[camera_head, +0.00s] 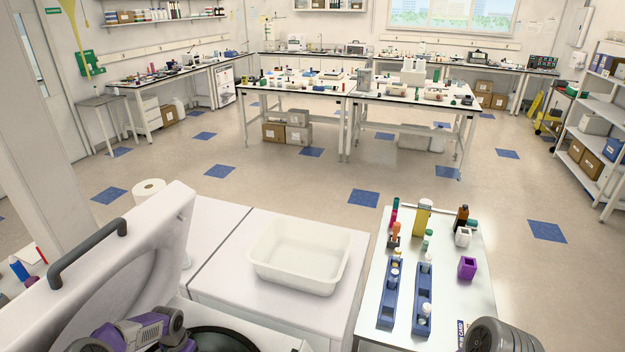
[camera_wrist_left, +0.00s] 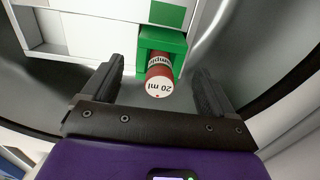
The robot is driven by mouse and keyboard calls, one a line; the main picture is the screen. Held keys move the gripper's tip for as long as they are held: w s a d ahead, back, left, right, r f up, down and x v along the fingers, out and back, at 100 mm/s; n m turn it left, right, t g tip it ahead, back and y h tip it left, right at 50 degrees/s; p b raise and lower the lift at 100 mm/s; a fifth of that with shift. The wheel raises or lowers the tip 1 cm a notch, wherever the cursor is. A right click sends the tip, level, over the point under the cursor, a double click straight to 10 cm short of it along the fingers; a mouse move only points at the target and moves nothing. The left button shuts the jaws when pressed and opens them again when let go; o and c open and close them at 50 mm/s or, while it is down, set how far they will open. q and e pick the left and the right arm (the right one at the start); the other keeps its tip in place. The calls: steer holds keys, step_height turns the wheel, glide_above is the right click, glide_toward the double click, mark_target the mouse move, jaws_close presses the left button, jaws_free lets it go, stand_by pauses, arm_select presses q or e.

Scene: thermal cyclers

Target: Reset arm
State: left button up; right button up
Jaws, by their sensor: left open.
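My left gripper (camera_wrist_left: 158,66) is open in the left wrist view, its two dark fingers spread apart. Between and beyond them is a red-brown tube (camera_wrist_left: 159,75) with a pale end marked "20 ml". The tube sits in a green holder (camera_wrist_left: 176,42) inside a grey metal bowl. In the head view my purple and grey left arm is low at the left, in the open centrifuge (camera_head: 270,333); its fingers are hidden there. My right gripper is not in view.
The raised centrifuge lid (camera_head: 120,265) with a dark handle stands close to my left arm. A white tub (camera_head: 300,257) is on the white surface behind. Blue racks (camera_head: 388,293) with tubes, bottles and a purple block (camera_head: 467,268) stand on the right table. Open floor lies beyond.

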arm_select(q)
step_height(320, 180, down, 4)
steer(key=shift+r, duration=1.95)
